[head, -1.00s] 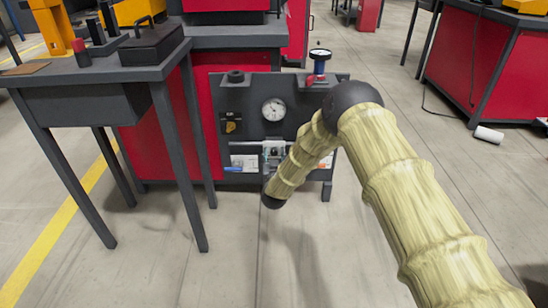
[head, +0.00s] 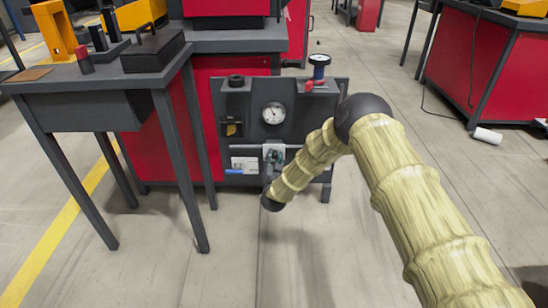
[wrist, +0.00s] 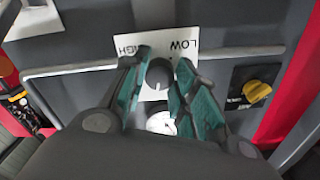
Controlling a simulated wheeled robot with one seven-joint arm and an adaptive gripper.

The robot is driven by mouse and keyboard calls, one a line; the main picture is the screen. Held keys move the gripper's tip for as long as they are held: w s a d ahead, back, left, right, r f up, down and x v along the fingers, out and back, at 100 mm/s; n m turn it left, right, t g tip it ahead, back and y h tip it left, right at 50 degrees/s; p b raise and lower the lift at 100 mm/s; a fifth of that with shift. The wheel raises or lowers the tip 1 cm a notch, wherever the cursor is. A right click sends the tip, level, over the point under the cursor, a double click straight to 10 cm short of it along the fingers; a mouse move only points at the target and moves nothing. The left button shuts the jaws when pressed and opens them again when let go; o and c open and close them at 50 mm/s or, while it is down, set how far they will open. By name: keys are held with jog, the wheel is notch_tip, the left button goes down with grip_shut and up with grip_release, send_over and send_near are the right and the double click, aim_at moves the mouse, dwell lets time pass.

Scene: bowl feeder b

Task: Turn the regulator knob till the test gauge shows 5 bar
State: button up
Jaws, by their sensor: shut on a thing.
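The regulator knob (wrist: 158,76) is dark and round with a pale pointer mark, in front of a white LOW/HIGH label (wrist: 180,47) in the wrist view. My gripper (wrist: 163,62) has its teal fingers on either side of the knob and is shut on it. In the head view my gripper (head: 276,157) is at the panel's lower middle, and the knob cannot be made out. A white dial gauge (head: 274,113) is on the panel above it; its reading is too small to tell. Part of a white dial (wrist: 161,123) shows between the fingers.
A yellow knob (head: 231,129) is on the panel's left. A dark table (head: 90,82) with tools stands at left. The floor in front is clear.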

dwell(0.3)
jog(key=o, duration=1)
jog(key=shift+o, duration=0.2)
jog(key=s, duration=1.2)
